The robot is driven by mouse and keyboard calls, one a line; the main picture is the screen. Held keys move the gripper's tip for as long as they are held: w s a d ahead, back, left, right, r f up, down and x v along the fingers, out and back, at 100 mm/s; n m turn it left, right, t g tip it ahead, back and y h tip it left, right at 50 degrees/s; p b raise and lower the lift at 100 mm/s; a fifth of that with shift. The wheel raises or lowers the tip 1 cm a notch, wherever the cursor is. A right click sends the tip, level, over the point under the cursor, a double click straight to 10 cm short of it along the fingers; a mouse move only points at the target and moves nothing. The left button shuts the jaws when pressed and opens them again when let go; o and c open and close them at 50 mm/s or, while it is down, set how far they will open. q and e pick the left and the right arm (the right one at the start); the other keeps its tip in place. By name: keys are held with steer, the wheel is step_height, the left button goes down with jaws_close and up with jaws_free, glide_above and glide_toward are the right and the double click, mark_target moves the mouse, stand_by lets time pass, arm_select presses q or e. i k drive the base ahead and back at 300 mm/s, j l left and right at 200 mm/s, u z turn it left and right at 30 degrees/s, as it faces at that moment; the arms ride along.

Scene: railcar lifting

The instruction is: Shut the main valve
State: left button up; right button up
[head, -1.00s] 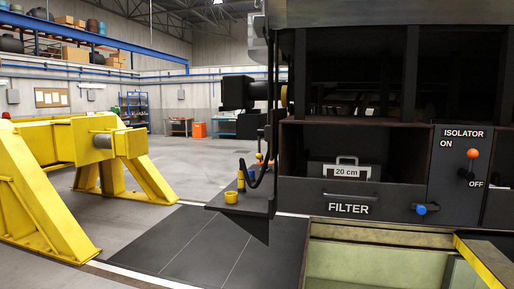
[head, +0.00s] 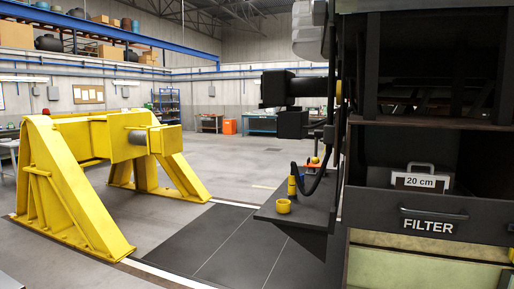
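I cannot make out a main valve for certain in the head view. The dark railcar body (head: 400,150) fills the right side. It has a drawer front marked FILTER (head: 427,225) with a handle, and a box marked 20 cm (head: 420,181) sits in the bay above it. A dark bracket shelf (head: 296,213) juts out at the railcar's left end. A yellow cup-like piece (head: 283,206), a small yellow cylinder (head: 292,187) and a black hose (head: 318,183) are on or above it. Neither of my grippers is in view.
A large yellow buffer stop (head: 75,185) stands on the left. Dark floor plates (head: 215,240) lie between it and the railcar. The grey floor (head: 235,160) behind is open, back to a blue shelf rack (head: 168,105) and workbenches.

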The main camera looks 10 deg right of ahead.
mark_target(317, 133)
steer(key=i+j+u, duration=0.35)
steer(key=i, duration=0.25)
steer(key=i+u, duration=0.35)
steer(key=i, duration=0.25)
steer(key=i+j+z, duration=0.15)
steer(key=i+z, duration=0.25)
steer(key=i+j+z, duration=0.4)
steer(key=i, duration=0.15)
